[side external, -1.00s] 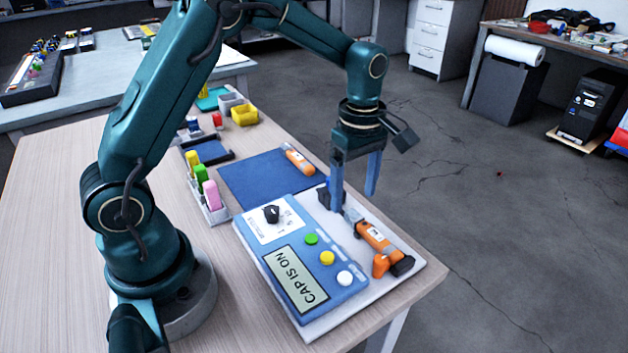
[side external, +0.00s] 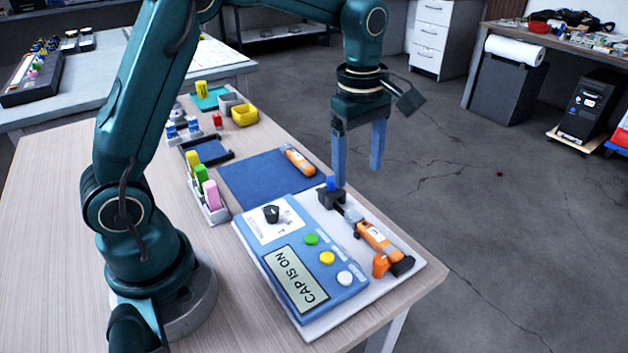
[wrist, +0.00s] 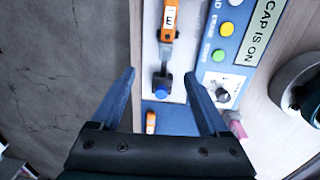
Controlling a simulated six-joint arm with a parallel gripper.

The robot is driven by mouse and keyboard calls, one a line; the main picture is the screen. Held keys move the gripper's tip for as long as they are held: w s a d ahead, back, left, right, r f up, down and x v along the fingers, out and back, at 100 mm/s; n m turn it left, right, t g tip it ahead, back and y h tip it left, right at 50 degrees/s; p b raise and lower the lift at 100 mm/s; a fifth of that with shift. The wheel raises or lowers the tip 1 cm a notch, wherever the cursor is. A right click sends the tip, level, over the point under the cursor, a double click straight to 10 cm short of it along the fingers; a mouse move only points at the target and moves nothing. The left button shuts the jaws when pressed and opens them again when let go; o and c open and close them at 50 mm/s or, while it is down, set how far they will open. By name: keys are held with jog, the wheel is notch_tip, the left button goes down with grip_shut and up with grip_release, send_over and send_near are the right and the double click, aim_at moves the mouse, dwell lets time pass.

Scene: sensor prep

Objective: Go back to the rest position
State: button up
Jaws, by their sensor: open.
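My gripper (side external: 359,158) is open and empty, in the air above the far end of the white base plate (side external: 424,279). In the wrist view my gripper's two blue fingers (wrist: 160,97) stand wide apart with nothing between them. Below it on the plate is a black holder (side external: 329,200) with a blue top (side external: 331,184); the blue top also shows in the wrist view (wrist: 161,91). An orange sensor (side external: 377,241) lies along the plate beside the holder. The blue control box (side external: 338,291) has a dark knob, green, yellow and white buttons, and a display reading "CAP IS ON".
A blue mat (side external: 254,181) with another orange device (side external: 299,160) lies behind the plate. A rack with yellow, green and pink items (side external: 203,176) stands left of the mat. Yellow (side external: 244,115) and grey bins stand further back. The air right of my gripper is clear.

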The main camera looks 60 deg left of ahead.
jog(key=s+r+m+t, duration=0.4)
jog(key=s+r+m, duration=0.2)
jog(key=s+r, duration=0.35)
jog(key=s+d+f+m, duration=0.1)
jog(key=s+f+m, duration=0.4)
jog(key=m, duration=0.7)
jog(key=shift+s+t, duration=0.4)
jog(key=shift+s, duration=0.85)
jog(key=shift+c, duration=0.2)
